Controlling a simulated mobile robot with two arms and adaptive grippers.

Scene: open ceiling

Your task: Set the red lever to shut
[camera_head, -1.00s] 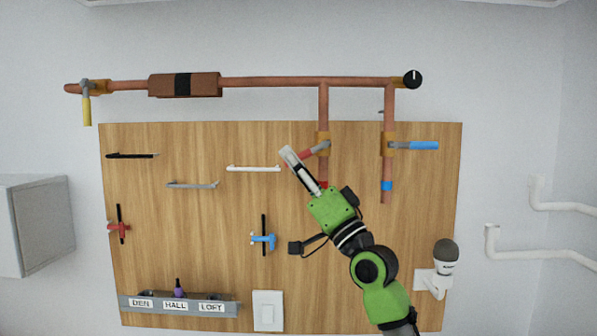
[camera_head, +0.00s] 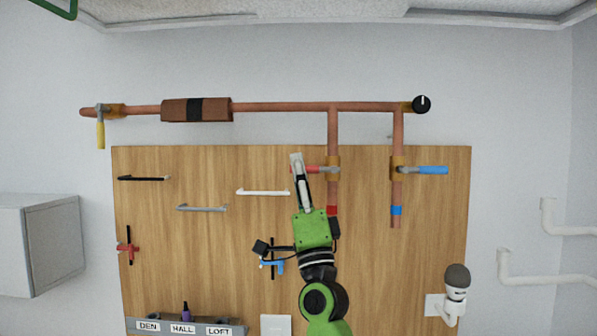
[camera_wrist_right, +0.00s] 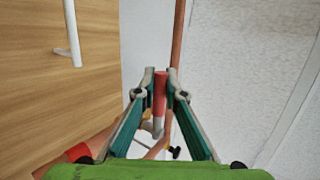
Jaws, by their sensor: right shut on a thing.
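The red lever (camera_head: 313,169) sits on a brass valve (camera_head: 333,168) on the left of two vertical copper branch pipes. It lies about level, pointing left, roughly square across its pipe. A red band (camera_head: 332,210) marks that pipe below the valve. My right gripper (camera_head: 297,160) is at the lever's free end and partly hides it. In the right wrist view the lever (camera_wrist_right: 159,96) stands between the two fingers of the gripper (camera_wrist_right: 160,75), which is shut on it. My left gripper is not in view.
A blue lever (camera_head: 431,170) points right on the neighbouring branch pipe. A yellow-handled lever (camera_head: 101,134) hangs at far left. A white handle (camera_head: 264,192) is on the wooden board left of my gripper. A black knob (camera_head: 421,104) ends the top pipe.

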